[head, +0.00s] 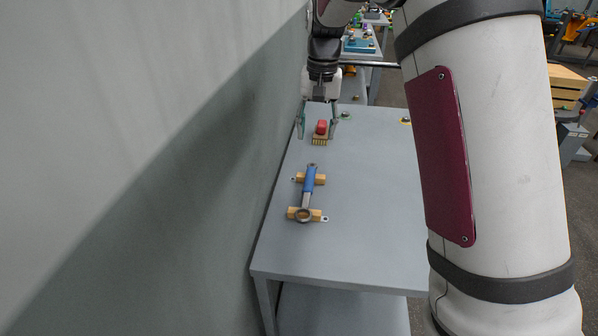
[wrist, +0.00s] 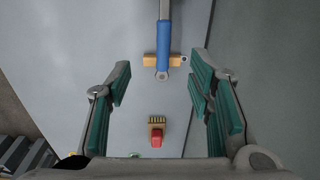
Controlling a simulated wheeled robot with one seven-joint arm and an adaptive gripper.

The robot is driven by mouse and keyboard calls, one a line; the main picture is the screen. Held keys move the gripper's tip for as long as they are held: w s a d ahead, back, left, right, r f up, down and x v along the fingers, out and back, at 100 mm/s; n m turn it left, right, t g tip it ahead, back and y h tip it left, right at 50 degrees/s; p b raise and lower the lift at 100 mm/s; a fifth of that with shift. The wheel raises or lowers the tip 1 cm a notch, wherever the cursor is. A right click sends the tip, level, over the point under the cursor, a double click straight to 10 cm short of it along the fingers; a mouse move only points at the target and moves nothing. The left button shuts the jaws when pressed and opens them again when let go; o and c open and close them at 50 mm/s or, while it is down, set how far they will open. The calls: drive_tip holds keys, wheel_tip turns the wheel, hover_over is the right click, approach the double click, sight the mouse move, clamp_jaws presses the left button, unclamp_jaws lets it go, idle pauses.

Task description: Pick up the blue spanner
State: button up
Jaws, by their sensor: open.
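The blue spanner (head: 309,183) has a blue handle and a grey metal ring end. It lies across two wooden blocks on the grey table, its ring end toward the near side. In the wrist view the spanner (wrist: 163,45) is at the top centre, its handle end on a wooden block. My gripper (head: 318,124) is over the far part of the table, beyond the spanner and apart from it. In the wrist view my gripper (wrist: 160,95) is open, with green-padded fingers wide apart and nothing between them touching.
A brush with a red top (head: 321,128) stands on the grey table (head: 370,200), below my gripper. The wooden blocks (head: 296,213) carry the spanner. A grey wall (head: 180,170) runs close along the table's left edge. The table's right part is mostly clear.

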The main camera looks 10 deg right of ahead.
hover_over(309, 180)
wheel_tip(309, 180, down, 5)
drive_tip(key=f, duration=0.7)
drive_tip(key=shift+w+f, duration=0.2)
drive_tip(key=shift+w, duration=0.05)
drive_tip(key=shift+s+f, duration=0.15)
drive_tip(key=shift+f, duration=1.4)
drive_tip(key=shift+s+f, duration=0.1)
drive_tip(key=shift+f, duration=1.45)
clamp_jaws()
